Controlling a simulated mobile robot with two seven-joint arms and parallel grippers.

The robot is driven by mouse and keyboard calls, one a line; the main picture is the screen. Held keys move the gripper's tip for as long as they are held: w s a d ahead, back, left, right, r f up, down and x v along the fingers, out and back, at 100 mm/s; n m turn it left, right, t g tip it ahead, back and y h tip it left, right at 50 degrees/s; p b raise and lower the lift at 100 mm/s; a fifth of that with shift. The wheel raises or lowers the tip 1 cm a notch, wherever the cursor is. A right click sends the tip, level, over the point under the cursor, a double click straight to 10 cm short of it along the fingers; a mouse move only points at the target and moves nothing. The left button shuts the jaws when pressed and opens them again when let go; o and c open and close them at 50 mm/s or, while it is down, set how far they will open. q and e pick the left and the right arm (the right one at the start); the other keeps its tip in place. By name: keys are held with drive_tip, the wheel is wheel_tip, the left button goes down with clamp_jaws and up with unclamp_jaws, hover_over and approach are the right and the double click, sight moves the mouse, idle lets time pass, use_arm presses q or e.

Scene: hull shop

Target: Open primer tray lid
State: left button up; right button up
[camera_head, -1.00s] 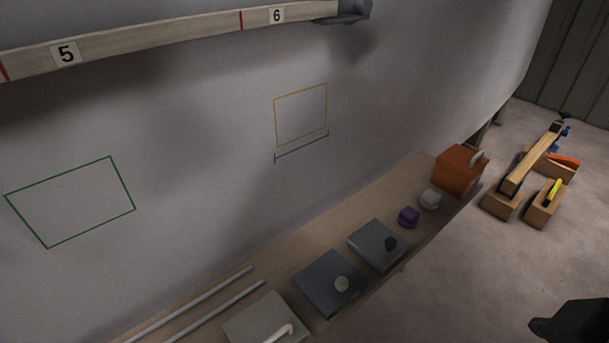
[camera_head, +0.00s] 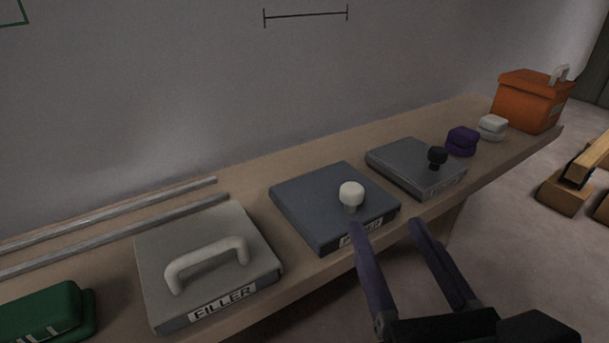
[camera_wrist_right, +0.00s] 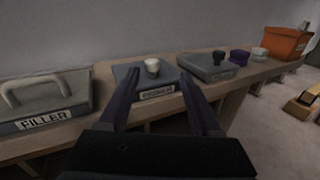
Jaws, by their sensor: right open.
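The primer tray (camera_head: 318,195) is a flat dark blue-grey box on the shelf with a white round knob (camera_head: 351,194) on its closed lid. Its front label is partly covered by a finger in the head view; the tray also shows in the right wrist view (camera_wrist_right: 134,72). My right gripper (camera_head: 388,228) is open and empty, in front of the tray's front edge. In the right wrist view the knob (camera_wrist_right: 152,65) lies between and beyond the two fingers (camera_wrist_right: 158,86). My left gripper is out of view.
A grey filler tray (camera_head: 205,222) with an arched handle lies left, a grey tray with a black knob (camera_head: 437,156) right. Two rods (camera_head: 110,232) lie at the back; a green item (camera_head: 45,312) is front left.

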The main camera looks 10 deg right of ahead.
sight(355, 196)
drive_tip(key=shift+n+y, duration=0.3)
drive_tip(key=shift+n, duration=0.3)
drive_tip(key=w, duration=0.3)
drive_tip(key=w+b, duration=0.1)
drive_tip(key=w, duration=0.2)
drive_tip(key=w+f, duration=0.1)
drive_tip(key=w, duration=0.3)
drive_tip(key=shift+a, duration=0.25)
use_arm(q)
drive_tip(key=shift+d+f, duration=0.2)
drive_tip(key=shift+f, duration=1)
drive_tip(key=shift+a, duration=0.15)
use_arm(e)
clamp_jaws()
use_arm(q)
drive_tip(key=shift+b, duration=0.35)
